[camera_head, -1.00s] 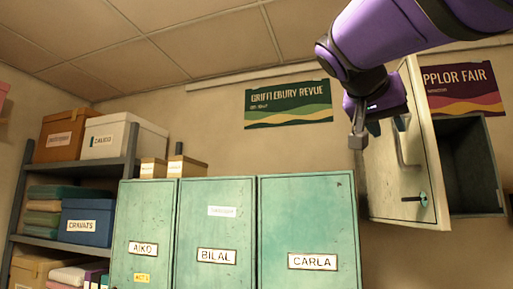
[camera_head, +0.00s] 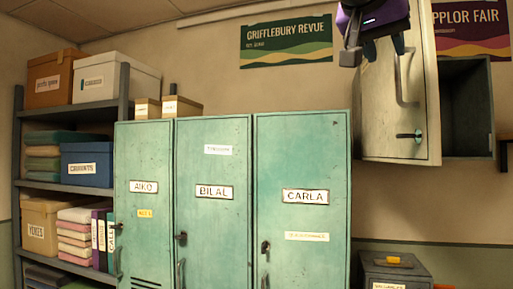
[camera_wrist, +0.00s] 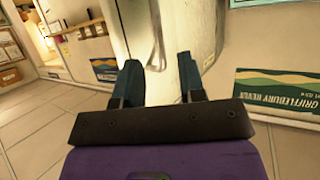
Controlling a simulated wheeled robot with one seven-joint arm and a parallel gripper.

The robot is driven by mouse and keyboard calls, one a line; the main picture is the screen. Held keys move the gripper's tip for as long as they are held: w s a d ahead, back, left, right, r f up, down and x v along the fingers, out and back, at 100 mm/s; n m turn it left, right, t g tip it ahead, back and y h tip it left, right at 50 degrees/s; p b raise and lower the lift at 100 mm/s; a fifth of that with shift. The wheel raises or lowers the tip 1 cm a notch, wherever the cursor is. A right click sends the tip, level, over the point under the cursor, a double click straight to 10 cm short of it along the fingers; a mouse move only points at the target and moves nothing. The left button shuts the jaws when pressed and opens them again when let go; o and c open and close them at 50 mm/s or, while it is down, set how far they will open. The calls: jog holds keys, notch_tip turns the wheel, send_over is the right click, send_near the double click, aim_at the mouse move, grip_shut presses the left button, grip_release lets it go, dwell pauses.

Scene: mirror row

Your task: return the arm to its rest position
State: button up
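My gripper (camera_head: 374,47) is at the top of the head view, in front of the open pale wall-cabinet door (camera_head: 390,115); most of the purple arm is out of frame. In the wrist view my gripper (camera_wrist: 158,80) has its two dark fingers apart, with nothing held between them. The pale door also shows beyond the fingers there (camera_wrist: 135,25), with its curved handle. I cannot tell how large the gap between fingers and door is.
Green lockers labelled AIKO (camera_head: 143,220), BILAL (camera_head: 213,230) and CARLA (camera_head: 300,230) stand shut below. The wall cabinet's dark inside (camera_head: 467,105) looks empty. A shelf (camera_head: 70,185) with boxes stands left. A grey box (camera_head: 395,270) is at lower right.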

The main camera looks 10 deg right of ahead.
jog(key=s+f+n+g+y, duration=0.1)
jog(key=s+f+n+y, duration=0.1)
jog(key=f, duration=1.1)
jog(key=s+f+n+y, duration=0.3)
jog(key=f+n+y, duration=0.2)
jog(key=f, duration=0.8)
jog(key=s+f+n+g+y, duration=0.1)
jog(key=s+f+n+y, duration=0.2)
jog(key=f, duration=1)
jog(key=shift+d+n+g, duration=0.2)
jog(key=shift+n+g, duration=0.1)
